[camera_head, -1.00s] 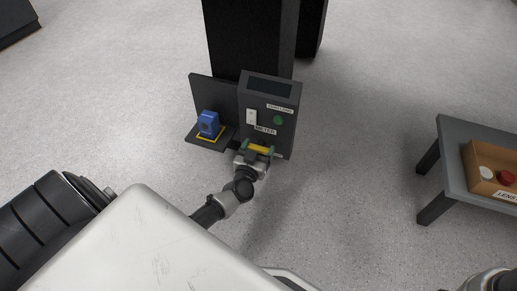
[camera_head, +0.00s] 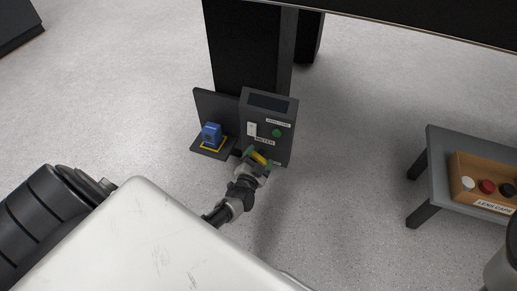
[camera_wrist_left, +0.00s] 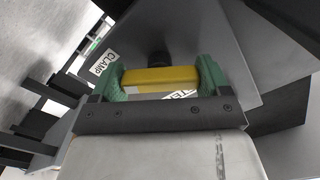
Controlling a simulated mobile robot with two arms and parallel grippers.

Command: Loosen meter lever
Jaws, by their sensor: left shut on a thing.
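The dark grey meter box (camera_head: 283,151) stands at the foot of a black column, with a dark screen, a white switch, a green button and a METER label on its front. A yellow lever (camera_head: 259,158) sits low on that front and is tilted, its right end lower. My left gripper (camera_head: 257,157) is shut on the lever. In the left wrist view the yellow lever (camera_wrist_left: 147,77) lies between the green fingers of the left gripper (camera_wrist_left: 158,80), beside a CLAMP label (camera_wrist_left: 103,64). The lever's pivot is mostly hidden. My right gripper is out of view.
A blue block (camera_head: 211,133) sits in a yellow-outlined spot on a dark shelf (camera_head: 200,148) left of the meter. A grey table (camera_head: 438,170) at the right bears a wooden lens caps box (camera_head: 461,195). A dark tabletop edge (camera_head: 430,27) crosses the top. Open floor lies between.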

